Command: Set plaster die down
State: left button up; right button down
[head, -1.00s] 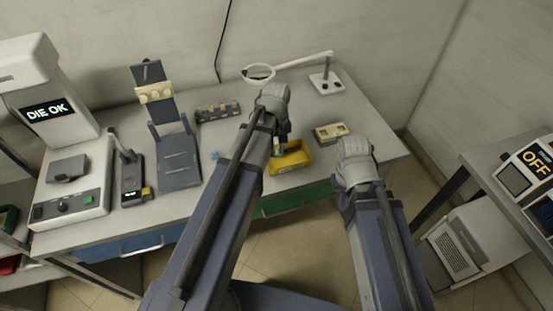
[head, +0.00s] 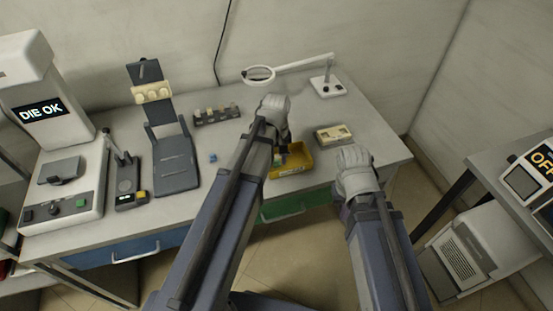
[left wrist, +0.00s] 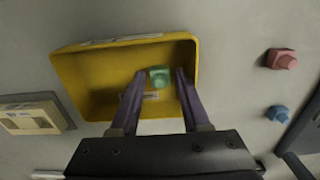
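A green plaster die (left wrist: 159,77) lies inside the yellow bin (left wrist: 75,85), between the two fingertips of my left gripper (left wrist: 160,80). A gap shows on each side of the die, so the left gripper looks open. In the head view, the left gripper (head: 281,148) reaches down into the yellow bin (head: 298,170). A pink die (left wrist: 281,59) and a blue die (left wrist: 278,113) lie on the bench outside the bin; the blue die also shows in the head view (head: 213,158). My right gripper (head: 355,172) is over the front bench edge, its fingers hidden.
A beige box (head: 334,135) lies right of the bin. A rack of small pieces (head: 217,115), a grey stand (head: 173,165) and a machine reading "DIE OK" (head: 41,111) stand to the left. A magnifier (head: 258,76) is at the back. Bare bench (head: 370,115) lies at right.

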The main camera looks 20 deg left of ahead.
aim_at(276, 159)
pick_arm(q)
jog(key=shift+o, duration=0.6)
jog(key=shift+r, duration=0.1)
notch_tip(276, 159, up, 12)
jog(key=p, duration=1.2)
jog(key=s+d+m+y, duration=0.1)
jog(key=s+d+m, duration=0.9)
jog(key=s, duration=0.3)
jog(key=shift+s+d+r+m, duration=0.15)
jog(key=shift+s+d+m, duration=0.15)
jog(key=shift+d, duration=0.5)
